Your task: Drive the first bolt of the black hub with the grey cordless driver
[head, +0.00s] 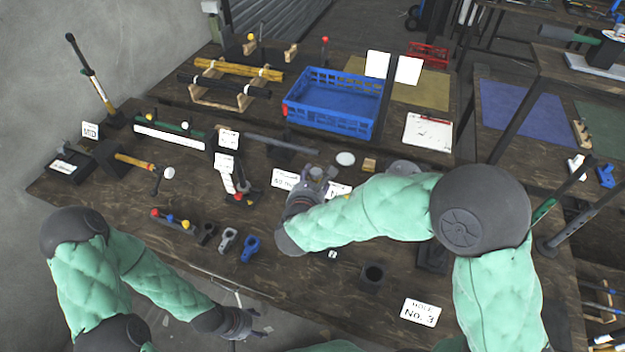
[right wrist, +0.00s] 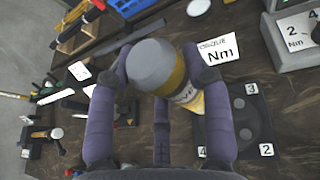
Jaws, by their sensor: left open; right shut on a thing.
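My right gripper (right wrist: 165,78) is shut on a grey-and-yellow tool (right wrist: 158,62) with a rounded grey end. I cannot tell if this is the cordless driver. In the right wrist view a flat black hub (right wrist: 222,125) with dark round features lies on the bench beyond the tool, with tags 2, 3 and 4 around it; the fingers and tool cover part of it. Tag 1 is not visible. In the head view my right gripper (head: 318,180) is over the middle of the bench, and my arm hides the hub. My left gripper (head: 242,322) is open and empty at the front edge.
A blue crate (head: 330,122) stands at the back. A card marked Nm (right wrist: 218,50) lies beside the hub. A dark hollow block (head: 372,277) and a HOLE No. 3 card (head: 420,312) are at the front. Grey (head: 228,240) and blue (head: 250,247) parts lie front left.

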